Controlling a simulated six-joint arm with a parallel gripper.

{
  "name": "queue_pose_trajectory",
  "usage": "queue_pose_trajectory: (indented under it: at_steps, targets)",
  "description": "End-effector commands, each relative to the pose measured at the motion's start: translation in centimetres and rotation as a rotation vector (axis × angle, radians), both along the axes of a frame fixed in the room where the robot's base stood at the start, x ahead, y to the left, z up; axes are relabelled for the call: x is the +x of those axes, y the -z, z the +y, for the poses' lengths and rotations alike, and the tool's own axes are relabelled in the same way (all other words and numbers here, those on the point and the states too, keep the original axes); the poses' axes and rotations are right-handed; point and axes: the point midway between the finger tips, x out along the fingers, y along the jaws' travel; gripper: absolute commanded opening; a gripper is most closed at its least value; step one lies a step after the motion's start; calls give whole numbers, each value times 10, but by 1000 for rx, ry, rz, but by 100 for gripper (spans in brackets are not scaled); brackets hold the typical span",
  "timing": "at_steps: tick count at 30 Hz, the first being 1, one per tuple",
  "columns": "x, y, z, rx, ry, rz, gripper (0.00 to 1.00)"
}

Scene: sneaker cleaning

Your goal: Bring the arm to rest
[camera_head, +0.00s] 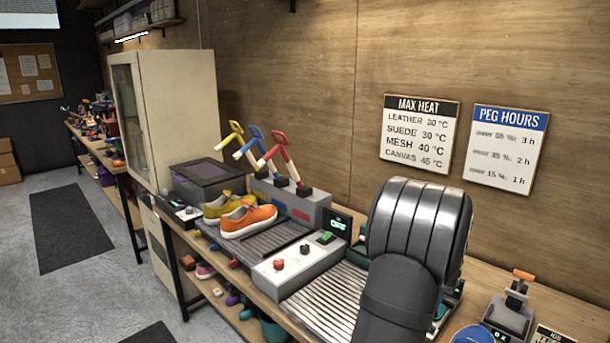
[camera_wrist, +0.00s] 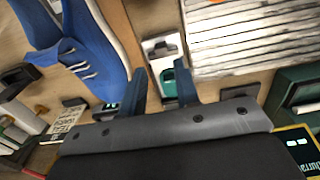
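My arm (camera_head: 415,250) shows as a large grey ribbed link at the right of the head view, over the bench. My gripper is hidden behind it there. In the wrist view my gripper (camera_wrist: 161,72) has its two dark blue fingers apart, with nothing held between them. A white and teal device (camera_wrist: 162,52) shows beyond the gap, on the bench below. A blue sneaker (camera_wrist: 82,32) lies to the left of the fingers. An orange sneaker (camera_head: 249,220) and a yellow sneaker (camera_head: 224,206) sit on a dark slatted bed, well left of my arm.
A grey control box (camera_head: 292,263) with a red knob stands left of my arm, beside a ribbed metal bed (camera_head: 325,300). Several coloured levers (camera_head: 268,155) rise behind the sneakers. A small orange-handled device (camera_head: 511,312) stands at the right. The wooden wall backs the bench.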

Motion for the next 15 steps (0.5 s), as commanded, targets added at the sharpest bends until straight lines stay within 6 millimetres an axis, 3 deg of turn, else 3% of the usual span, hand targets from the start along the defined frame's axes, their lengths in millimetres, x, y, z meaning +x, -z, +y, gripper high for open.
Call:
queue_pose_trajectory:
  at_steps: [9,15]
  targets:
    - [0,62,0,1,0,2,29]
    - [0,84,0,0,0,0,29]
